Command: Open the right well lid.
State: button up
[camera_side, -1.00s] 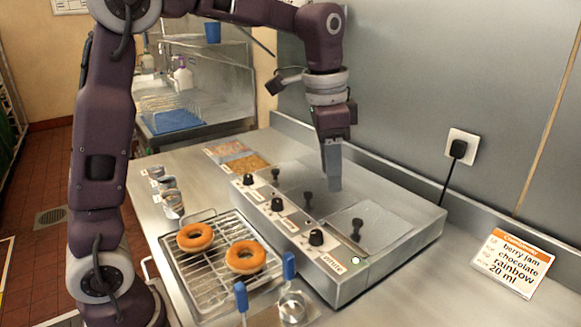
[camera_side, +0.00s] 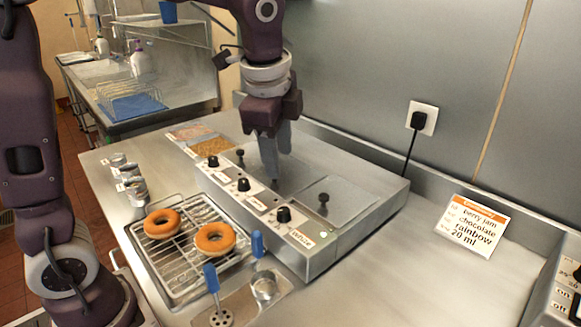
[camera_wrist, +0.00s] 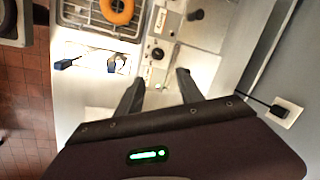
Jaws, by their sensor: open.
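The right well lid (camera_side: 346,207) is a flat grey plate with a small black knob (camera_side: 323,198). It lies flat on the steel warmer at its right end. In the wrist view, a black lid knob (camera_wrist: 195,15) stands near the top, beyond my fingers. My gripper (camera_side: 279,165) is open and empty, pointing down. In the side view it appears over the middle well lid, to the left of the right lid's knob; its exact height is hard to tell. Both spread fingers also show in the wrist view (camera_wrist: 160,84). The middle lid's knob is partly hidden by a finger.
Black dials (camera_side: 284,214) line the warmer's front. Two doughnuts (camera_side: 214,237) sit on a wire rack (camera_side: 192,275). An order card (camera_side: 473,228) leans at right. A wall plug (camera_side: 420,118) has a hanging cord.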

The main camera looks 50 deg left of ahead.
aim_at(324, 195)
jog(key=w+f+m, duration=0.4)
jog(key=m, duration=0.1)
jog(key=w+f+m+y, duration=0.1)
jog(key=w+f+m, duration=0.3)
jog(key=f+m, duration=0.1)
jog(key=w+f+m, duration=0.4)
jog(key=shift+d+f+m+t+y, duration=0.25)
jog(key=shift+d+m+t+y, duration=0.05)
jog(key=shift+d+m, duration=0.1)
grip_shut()
dwell(0.5)
